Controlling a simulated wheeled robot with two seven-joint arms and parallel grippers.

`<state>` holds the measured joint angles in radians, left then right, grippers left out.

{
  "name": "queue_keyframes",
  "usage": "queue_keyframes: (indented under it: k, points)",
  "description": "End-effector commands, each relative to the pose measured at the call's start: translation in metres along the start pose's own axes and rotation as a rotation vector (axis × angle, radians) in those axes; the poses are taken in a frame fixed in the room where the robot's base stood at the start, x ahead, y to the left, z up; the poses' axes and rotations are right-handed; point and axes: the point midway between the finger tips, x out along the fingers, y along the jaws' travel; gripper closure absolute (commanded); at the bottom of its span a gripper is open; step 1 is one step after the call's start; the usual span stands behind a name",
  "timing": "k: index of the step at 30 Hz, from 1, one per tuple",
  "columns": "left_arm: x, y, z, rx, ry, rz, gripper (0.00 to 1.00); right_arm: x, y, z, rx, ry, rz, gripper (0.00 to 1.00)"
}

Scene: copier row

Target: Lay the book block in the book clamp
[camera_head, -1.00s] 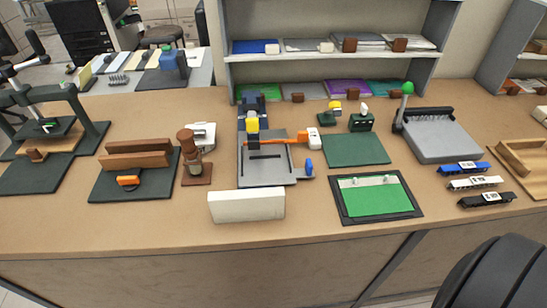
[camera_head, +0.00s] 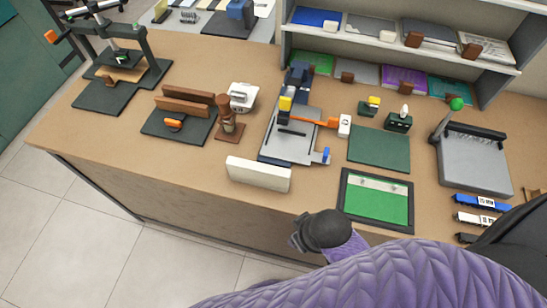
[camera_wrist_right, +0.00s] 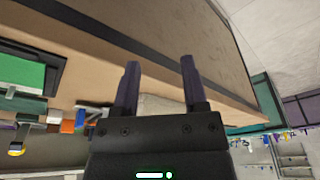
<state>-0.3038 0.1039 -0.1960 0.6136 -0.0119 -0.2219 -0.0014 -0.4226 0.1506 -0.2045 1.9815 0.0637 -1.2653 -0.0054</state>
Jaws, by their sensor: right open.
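The book block, a long off-white block (camera_head: 258,174), stands on edge at the front edge of the table in the head view. The book clamp, two brown wooden bars (camera_head: 184,104) on a dark base with an orange knob, is behind it to the left, with no book between the bars. My right gripper (camera_wrist_right: 160,85) is open in the right wrist view, its two dark fingers apart and empty. A pale surface, perhaps the book block, shows beyond the fingers, partly hidden. In the head view my right arm comes in at the bottom, before the table front. My left gripper is not in view.
A brown wooden stamp-like tool (camera_head: 229,127) and a white device (camera_head: 243,96) stand right of the clamp. A grey press (camera_head: 292,136) is behind the block. A green framed mat (camera_head: 377,200) lies to its right. Bare tabletop lies left of the block.

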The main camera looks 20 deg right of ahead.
Motion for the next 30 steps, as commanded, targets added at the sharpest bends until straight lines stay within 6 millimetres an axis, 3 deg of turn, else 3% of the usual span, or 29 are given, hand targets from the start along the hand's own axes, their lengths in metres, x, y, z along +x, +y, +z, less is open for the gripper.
queue_keyframes:
  k: [1,3,7,10,12,19,24,30]
  points:
    - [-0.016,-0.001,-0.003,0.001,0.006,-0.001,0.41,-0.029,-0.006,-0.020,-0.024,0.031,-0.021,0.44]
    - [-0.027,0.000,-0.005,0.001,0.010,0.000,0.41,-0.061,-0.021,-0.047,-0.082,0.066,-0.069,0.44]
    - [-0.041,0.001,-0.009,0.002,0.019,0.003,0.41,-0.104,-0.059,-0.100,-0.319,0.106,-0.190,0.44]
    - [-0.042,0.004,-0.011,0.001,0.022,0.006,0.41,-0.109,-0.074,-0.125,-0.522,0.061,-0.230,0.44]
    - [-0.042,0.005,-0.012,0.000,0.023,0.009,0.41,-0.108,-0.069,-0.141,-0.636,0.000,-0.219,0.44]
    - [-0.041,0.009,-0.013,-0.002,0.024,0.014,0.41,-0.113,-0.003,-0.185,-0.735,-0.210,-0.089,0.44]
    - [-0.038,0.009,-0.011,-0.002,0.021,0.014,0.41,-0.115,0.013,-0.192,-0.723,-0.244,-0.067,0.44]
    - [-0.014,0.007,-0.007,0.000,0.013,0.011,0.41,-0.095,0.012,-0.186,-0.724,-0.242,-0.070,0.44]
